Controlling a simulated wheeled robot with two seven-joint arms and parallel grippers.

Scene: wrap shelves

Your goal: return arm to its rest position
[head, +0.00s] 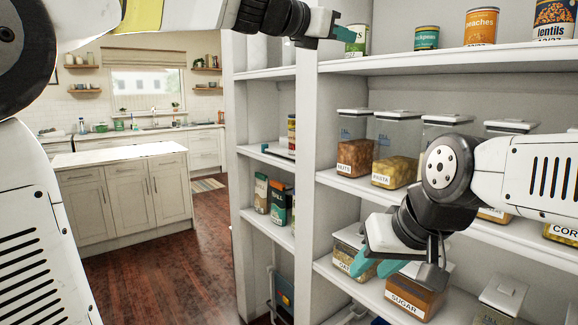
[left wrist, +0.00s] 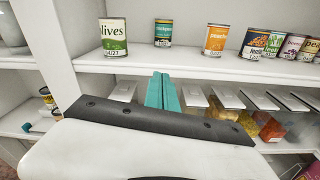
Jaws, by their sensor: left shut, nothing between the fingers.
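My left gripper (head: 343,34) is at the top of the head view, in front of the upper shelf and left of an olives can (head: 357,42). In the left wrist view its teal fingers (left wrist: 162,92) are pressed together with nothing between them. My right gripper (head: 377,265) is lower, in front of the lower shelf, near a sugar container (head: 405,303) and a container marked with a partly hidden label (head: 347,245). Its two teal fingers are apart and no object shows between them.
Cans line the upper shelf (head: 450,60), including peaches (head: 481,27) and lentils (head: 553,20). Lidded nuts (head: 355,155) and pasta (head: 396,152) containers stand on the middle shelf. A white upright (head: 305,150) divides the shelves. Open wooden floor (head: 180,265) and a kitchen island (head: 125,195) lie left.

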